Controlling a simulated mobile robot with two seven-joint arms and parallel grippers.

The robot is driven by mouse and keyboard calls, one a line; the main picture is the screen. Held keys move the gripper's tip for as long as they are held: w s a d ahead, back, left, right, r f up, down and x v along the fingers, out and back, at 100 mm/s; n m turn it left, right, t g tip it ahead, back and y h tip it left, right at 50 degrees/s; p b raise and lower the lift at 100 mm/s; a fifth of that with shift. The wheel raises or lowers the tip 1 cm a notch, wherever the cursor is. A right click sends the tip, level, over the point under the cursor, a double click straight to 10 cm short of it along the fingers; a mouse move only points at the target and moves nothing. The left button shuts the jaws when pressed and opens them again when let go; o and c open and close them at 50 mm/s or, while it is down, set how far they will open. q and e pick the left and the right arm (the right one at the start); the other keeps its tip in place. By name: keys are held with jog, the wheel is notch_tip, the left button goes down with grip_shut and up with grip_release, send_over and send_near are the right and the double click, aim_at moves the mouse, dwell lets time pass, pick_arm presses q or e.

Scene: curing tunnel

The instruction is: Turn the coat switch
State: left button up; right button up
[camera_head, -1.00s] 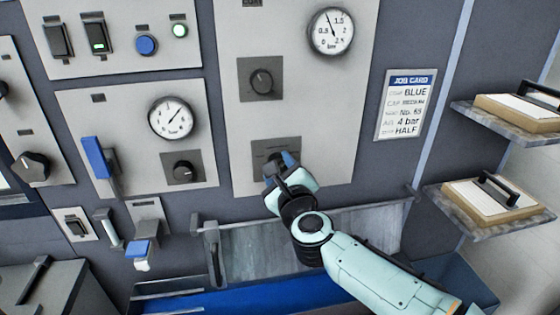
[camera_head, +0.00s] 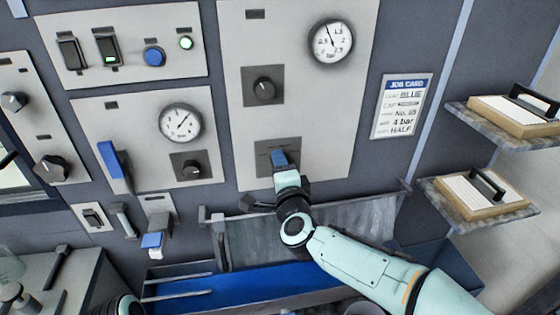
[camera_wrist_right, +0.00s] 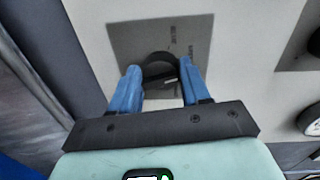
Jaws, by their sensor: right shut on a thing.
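The switch I take to be the coat switch is a black rotary knob on a dark square plate (camera_head: 262,147), low on the tall light panel; its lettering is too small to read. My right gripper (camera_head: 279,160) is at this plate and hides most of the knob in the head view. In the right wrist view, the black knob (camera_wrist_right: 160,70) sits between the two blue fingers of my right gripper (camera_wrist_right: 156,88). The fingers are shut on it from both sides. A light mark shows on the knob. My left gripper is not in view.
Another knob (camera_head: 263,87) and a gauge (camera_head: 331,41) are higher on the panel. A job card (camera_head: 402,106) hangs to the right, beside shelves with framed boards (camera_head: 480,192). A grey trough (camera_head: 330,230) and a blue tray (camera_head: 235,287) lie below.

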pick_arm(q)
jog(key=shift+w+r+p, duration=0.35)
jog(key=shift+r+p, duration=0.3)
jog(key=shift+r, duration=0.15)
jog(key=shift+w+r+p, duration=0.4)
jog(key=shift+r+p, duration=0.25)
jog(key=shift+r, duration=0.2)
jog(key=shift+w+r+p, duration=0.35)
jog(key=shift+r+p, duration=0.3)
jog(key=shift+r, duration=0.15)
pick_arm(e)
jog(key=shift+d+r+n+t+h, duration=0.1)
jog(key=shift+n+h, duration=0.1)
jog(key=shift+n, duration=1.35)
jog(key=shift+a+r+n+t+h, duration=0.1)
jog(key=shift+n+h, duration=0.1)
jog(key=shift+n, duration=1.4)
jog(key=shift+d+n+t+h, duration=0.1)
jog(key=shift+n+h, duration=0.1)
jog(key=shift+n, duration=1.35)
jog(key=o, duration=1)
jog(key=shift+w, duration=0.1)
jog(key=shift+f, duration=0.2)
